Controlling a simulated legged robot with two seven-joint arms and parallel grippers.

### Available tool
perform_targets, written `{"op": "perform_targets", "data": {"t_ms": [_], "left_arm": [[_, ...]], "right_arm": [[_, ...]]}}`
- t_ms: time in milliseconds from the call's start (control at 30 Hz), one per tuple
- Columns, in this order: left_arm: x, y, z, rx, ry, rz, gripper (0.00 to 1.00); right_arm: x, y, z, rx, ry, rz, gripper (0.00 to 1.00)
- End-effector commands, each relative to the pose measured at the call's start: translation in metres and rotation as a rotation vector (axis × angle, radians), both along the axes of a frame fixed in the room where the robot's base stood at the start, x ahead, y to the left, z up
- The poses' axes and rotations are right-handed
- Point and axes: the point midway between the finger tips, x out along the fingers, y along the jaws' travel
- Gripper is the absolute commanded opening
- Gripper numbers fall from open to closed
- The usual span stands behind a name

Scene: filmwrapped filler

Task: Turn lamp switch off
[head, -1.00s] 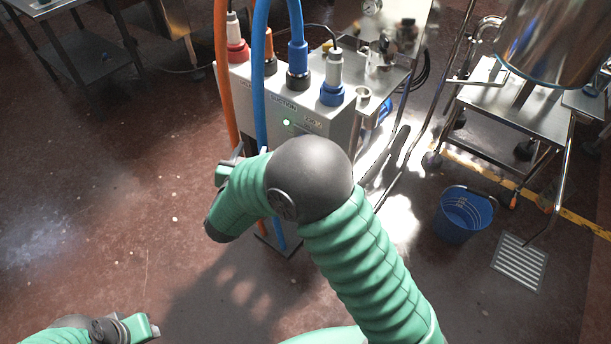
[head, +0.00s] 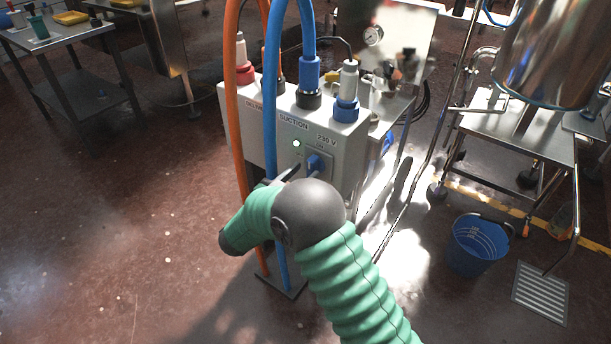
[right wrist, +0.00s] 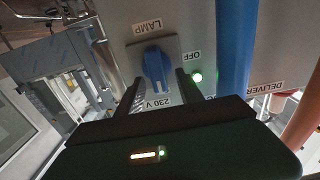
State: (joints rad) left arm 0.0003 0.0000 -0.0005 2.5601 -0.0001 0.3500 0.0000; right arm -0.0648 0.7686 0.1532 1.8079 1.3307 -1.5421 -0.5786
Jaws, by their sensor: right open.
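The lamp switch is a blue knob (head: 314,163) on the front of a grey box, below the "230 V" label. In the right wrist view the knob (right wrist: 156,70) stands lengthwise between the "LAMP" and "230 V" labels, with "OFF" to its right. A green light (right wrist: 196,77) beside it is lit; it also shows in the head view (head: 296,143). My right gripper (head: 302,172) is open in front of the panel. In the wrist view its fingers stand on either side of the knob, apparently apart from it. My left gripper is not in view.
An orange hose (head: 232,120) and a blue hose (head: 271,110) run down close left of the switch. A blue bucket (head: 475,245) and a steel tank on a cart (head: 535,130) stand to the right. The floor at the left is open.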

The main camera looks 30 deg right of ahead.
Motion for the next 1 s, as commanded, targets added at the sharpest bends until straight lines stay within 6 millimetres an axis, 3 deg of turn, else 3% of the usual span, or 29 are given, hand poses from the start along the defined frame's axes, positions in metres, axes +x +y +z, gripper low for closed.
{"op": "perform_targets", "data": {"t_ms": [133, 400, 733, 1000], "left_arm": [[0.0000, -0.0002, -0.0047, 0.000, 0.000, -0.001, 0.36], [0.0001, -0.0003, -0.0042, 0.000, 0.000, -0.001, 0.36], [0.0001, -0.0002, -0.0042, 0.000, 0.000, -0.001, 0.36], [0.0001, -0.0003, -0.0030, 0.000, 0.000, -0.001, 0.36]], "right_arm": [[0.0056, -0.0158, -0.0009, 0.002, -0.001, -0.001, 0.44], [0.0065, -0.0156, 0.0008, -0.001, 0.000, 0.000, 0.44], [0.0067, -0.0157, 0.0004, 0.000, -0.001, 0.001, 0.00], [0.0072, -0.0163, 0.0009, -0.001, 0.002, 0.001, 0.00]]}}
